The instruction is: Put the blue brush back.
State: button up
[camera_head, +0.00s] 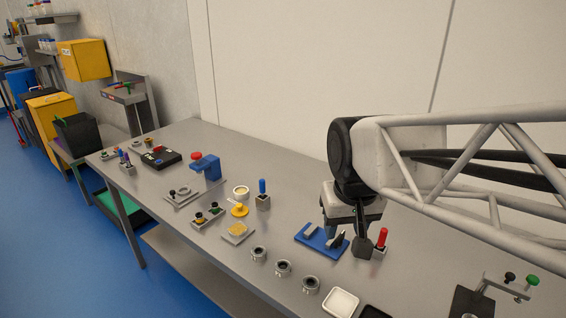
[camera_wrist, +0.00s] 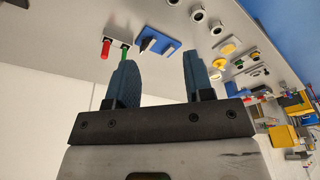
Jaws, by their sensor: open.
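A blue-handled tool (camera_head: 262,186), which I take for the blue brush, stands upright in a small grey block (camera_head: 263,203) in the middle of the bench. Its lower end is hidden in the block. My gripper (camera_head: 347,240) is over the bench to the right of it, well apart from it. In the wrist view my gripper (camera_wrist: 160,78) shows two blue-grey fingers spread apart with nothing between them. I cannot pick out the blue-handled tool in the wrist view.
A red handle (camera_head: 381,237) stands in a grey holder close beside my gripper; a green handle (camera_wrist: 124,53) shows beside it in the wrist view. A blue stand (camera_head: 315,237) lies just left of my gripper. Several round grey rings (camera_head: 283,268) line the front edge.

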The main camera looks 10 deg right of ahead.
jog(key=s+f, duration=0.2)
jog(key=s, duration=0.5)
jog(key=shift+d+f, duration=0.3)
jog(key=shift+d, duration=0.1)
